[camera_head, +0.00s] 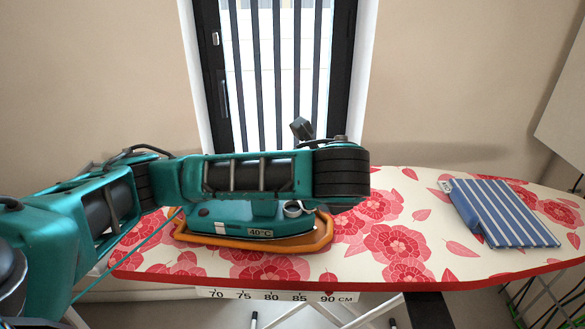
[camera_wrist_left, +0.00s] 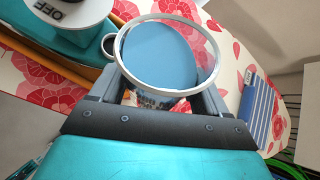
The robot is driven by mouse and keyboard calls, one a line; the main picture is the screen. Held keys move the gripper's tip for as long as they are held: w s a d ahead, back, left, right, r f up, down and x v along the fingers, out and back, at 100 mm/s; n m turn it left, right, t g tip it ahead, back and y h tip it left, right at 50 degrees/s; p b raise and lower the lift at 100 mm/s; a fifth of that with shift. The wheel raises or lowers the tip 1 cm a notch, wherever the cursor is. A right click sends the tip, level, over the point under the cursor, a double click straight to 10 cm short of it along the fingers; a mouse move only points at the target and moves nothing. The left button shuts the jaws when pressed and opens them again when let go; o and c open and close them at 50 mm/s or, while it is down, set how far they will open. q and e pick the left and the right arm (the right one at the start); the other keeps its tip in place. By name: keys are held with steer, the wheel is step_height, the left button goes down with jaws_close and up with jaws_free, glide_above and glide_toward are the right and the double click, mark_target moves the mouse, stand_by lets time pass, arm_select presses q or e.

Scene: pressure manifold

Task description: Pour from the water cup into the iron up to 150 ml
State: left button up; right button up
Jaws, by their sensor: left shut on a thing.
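The water cup (camera_wrist_left: 190,92) is clear with a white rim and holds blue water (camera_wrist_left: 158,55). My left gripper (camera_wrist_left: 160,96) is shut on it, one grey finger on each side. In the head view the cup and fingers are hidden behind my left arm, which crosses above the iron. The teal iron (camera_head: 240,222) lies on an orange rest (camera_head: 325,236) on the board, with a "40°C" label. Its white-ringed opening (camera_head: 292,208) also shows beside the cup rim in the wrist view (camera_wrist_left: 108,45). The iron's water level and the cup's tilt cannot be told. My right gripper is out of view.
The floral ironing board (camera_head: 405,240) has a centimetre scale (camera_head: 270,296) at its front edge. A folded blue-striped cloth (camera_head: 505,212) lies on its right part. The board between iron and cloth is clear. A barred window (camera_head: 280,70) is behind.

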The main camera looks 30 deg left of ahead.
arm_select(q)
steer(key=shift+w+a+r+n+h, duration=0.1)
steer(key=shift+a+r+n+h, duration=0.2)
steer(key=shift+a+r+h, duration=0.3)
stand_by(2.1)
steer(key=shift+a+r+n+h, duration=0.25)
steer(key=shift+r+n+h, duration=0.2)
steer(key=shift+h, duration=0.55)
stand_by(2.5)
steer(key=d+f+m+y, duration=0.1)
steer(key=d+f+y, duration=0.1)
steer(key=y, duration=0.1)
steer(key=shift+f+m+y, duration=0.15)
steer(key=shift+m+y, duration=0.15)
steer(key=shift+m, duration=0.05)
steer(key=shift+d+f, duration=0.15)
steer(key=shift+d+f+m+t+y, duration=0.15)
steer(key=shift+d+f+m+y, duration=0.1)
steer(key=shift+d+y, duration=0.25)
steer(key=shift+d+f+m+t+y, duration=0.15)
steer(key=shift+d+f+m+y, duration=0.15)
steer(key=shift+y, duration=0.2)
steer(key=shift+y, duration=0.3)
steer(key=shift+d+f+m+t+y, duration=0.2)
steer(key=shift+d+m+t+y, duration=0.1)
steer(key=shift+m+y, duration=0.1)
